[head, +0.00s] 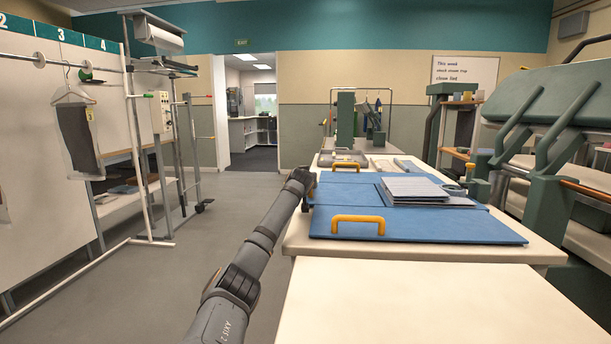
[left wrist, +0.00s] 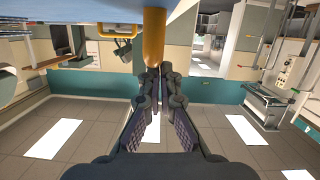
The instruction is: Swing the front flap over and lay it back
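A blue folding board lies on the cream table, its near flap (head: 420,225) flat with a yellow handle (head: 358,225) on it. A stack of flat grey folded material (head: 418,188) lies on the board's middle. A second yellow handle (head: 345,166) stands at the far side. My left gripper (head: 305,195) is at the board's left edge. In the left wrist view my left fingertips (left wrist: 160,75) are close together at the end of a yellow handle bar (left wrist: 153,35); whether they are closed on it is not clear. My right gripper is not in view.
The near cream table (head: 400,300) is bare. A green pressing machine (head: 550,170) stands close on the right. A white garment rail (head: 140,130) with a hanging dark garment (head: 78,135) nearby is on the left. The floor (head: 150,290) left of the table is clear.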

